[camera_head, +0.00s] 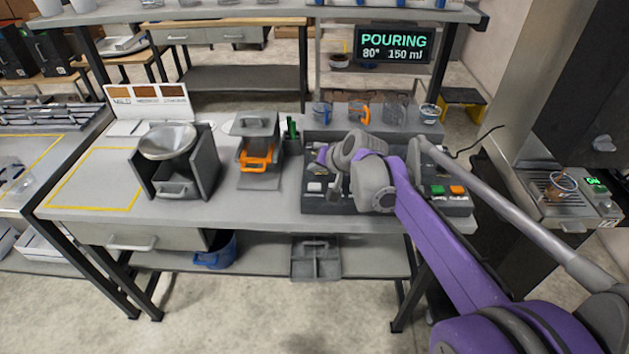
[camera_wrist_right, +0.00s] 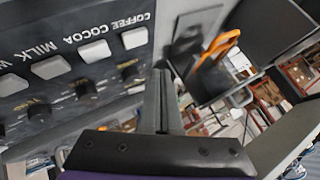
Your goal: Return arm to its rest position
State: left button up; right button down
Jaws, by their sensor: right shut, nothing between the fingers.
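My right arm (camera_head: 440,235) comes in from the right, purple and grey, and reaches over the dark dispenser panel (camera_head: 455,207) on the bench. My right gripper (camera_head: 332,172) is over the panel's left part, partly hidden by its own wrist. In the right wrist view the gripper (camera_wrist_right: 158,78) has its fingers together and empty. That view shows the panel's white keys (camera_wrist_right: 95,51), labelled coffee, cocoa and milk, with dark knobs below, beside the fingers. I cannot tell whether the fingers touch the panel. My left gripper is not in view.
A display (camera_head: 394,45) reads "POURING 80° 150 ml". Glass cups and an orange-handled cup (camera_head: 359,113) stand on the ledge behind the panel. A grey bin with a bowl (camera_head: 168,141) and an orange-fitted device (camera_head: 257,158) stand to the left. A coffee machine (camera_head: 560,185) stands at right.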

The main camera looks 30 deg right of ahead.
jog(key=shift+r+p, duration=0.3)
jog(key=shift+r, duration=0.5)
jog(key=shift+f, duration=0.1)
jog(key=s+a+f+n+g, duration=0.1)
jog(key=s+a+f, duration=0.3)
jog(key=s, duration=0.5)
jog(key=s+a+f+n+g, duration=0.1)
jog(key=s+a+f+n, duration=0.3)
jog(key=s, duration=0.5)
jog(key=s+a+f+n+g, duration=0.1)
jog(key=s+a+f+n, duration=0.2)
jog(key=s+a, duration=0.3)
jog(key=s+f, duration=0.1)
jog(key=s, duration=0.2)
jog(key=shift+s+a+g+h, duration=0.3)
jog(key=shift+s+a+g, duration=0.1)
jog(key=shift+f, duration=0.1)
